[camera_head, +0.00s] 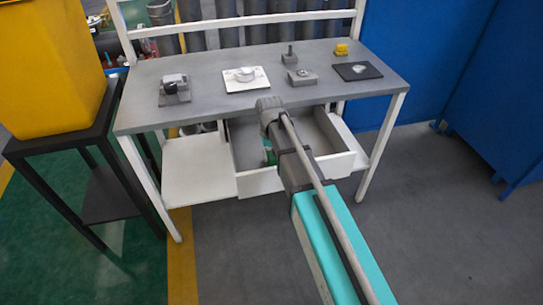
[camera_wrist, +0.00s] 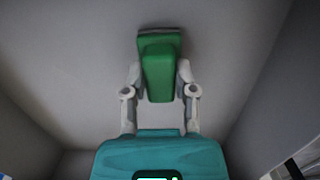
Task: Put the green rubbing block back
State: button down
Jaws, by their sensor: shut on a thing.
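The green rubbing block (camera_wrist: 158,78) is between the two fingers of my gripper (camera_wrist: 160,70) in the wrist view. My gripper is shut on its sides. The block has a green upper part and a dark strip along its far end. My gripper reaches down into the open drawer (camera_head: 243,184) under the workbench. In the head view my arm hides most of the gripper and block; only a small green patch shows inside the drawer. I cannot tell whether the block touches the drawer floor (camera_wrist: 80,55).
The drawer's walls stand close on both sides. Above it, the workbench top (camera_head: 210,103) holds a dark fixture (camera_head: 174,90), a white plate with a round part (camera_head: 246,78), a grey block (camera_head: 302,77), a black pad (camera_head: 358,71) and a yellow piece (camera_head: 341,50). A yellow bin (camera_head: 50,70) stands left.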

aim_at(270, 152)
jog(key=shift+c, duration=2)
grip_release()
jog(key=shift+f, duration=0.1)
notch_tip(270, 152, up, 12)
jog(key=w+p, duration=0.1)
jog(key=p, duration=1.1)
jog(key=shift+w+a, duration=0.15)
jog(key=shift+w, duration=0.05)
jog(key=s+d+m, duration=0.1)
jog(key=s+d, duration=0.6)
jog(key=d, duration=0.3)
jog(key=s+d+m+t, duration=0.1)
jog(key=s+d+m, duration=0.1)
jog(key=s+d, duration=0.5)
jog(key=d, duration=0.2)
jog(key=shift+s+d, duration=0.25)
jog(key=shift+d, duration=0.1)
